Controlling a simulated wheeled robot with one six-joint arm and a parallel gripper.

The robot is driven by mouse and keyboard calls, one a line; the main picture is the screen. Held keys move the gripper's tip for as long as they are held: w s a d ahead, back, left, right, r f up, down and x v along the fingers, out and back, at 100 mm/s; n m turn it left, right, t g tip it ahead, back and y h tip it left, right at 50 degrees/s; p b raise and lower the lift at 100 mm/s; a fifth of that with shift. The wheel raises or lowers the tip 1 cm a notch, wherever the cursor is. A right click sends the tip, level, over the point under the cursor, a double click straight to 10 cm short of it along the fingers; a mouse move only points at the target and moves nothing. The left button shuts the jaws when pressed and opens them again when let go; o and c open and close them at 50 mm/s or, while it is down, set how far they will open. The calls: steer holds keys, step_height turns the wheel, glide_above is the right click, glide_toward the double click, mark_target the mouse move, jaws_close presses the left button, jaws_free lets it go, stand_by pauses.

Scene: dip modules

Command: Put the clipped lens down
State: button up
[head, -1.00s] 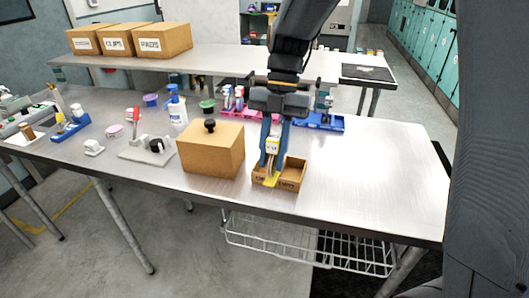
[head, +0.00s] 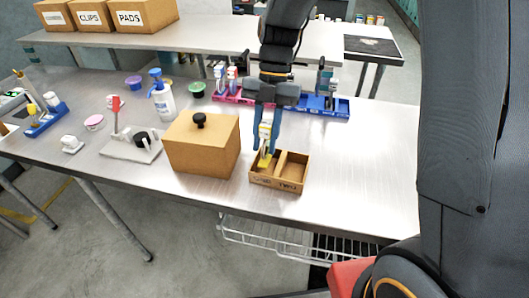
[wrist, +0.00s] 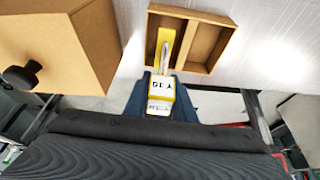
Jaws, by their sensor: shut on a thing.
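My gripper (head: 266,146) is shut on the clipped lens, a white and yellow piece with dark print (head: 265,131). It holds the piece tilted, with the yellow end downward. In the wrist view the lens piece (wrist: 159,92) sits between the blue fingers, and its yellow end reaches over the left compartment of a two-compartment brown box (wrist: 206,69). The box (head: 278,183) stands on the table in the head view, with lettering on its front. The right compartment looks empty. I cannot tell whether the yellow end touches the box floor.
A larger brown box with a black knob (head: 202,148) stands close on the left. Pink (head: 232,97) and blue (head: 335,113) racks stand behind my gripper. The table's right side (head: 365,165) is clear.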

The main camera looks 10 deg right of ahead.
mark_target(265, 154)
steer(key=shift+f+p, duration=0.75)
steer(key=shift+f, duration=1.7)
steer(key=shift+f, duration=0.1)
steer(key=o, duration=0.8)
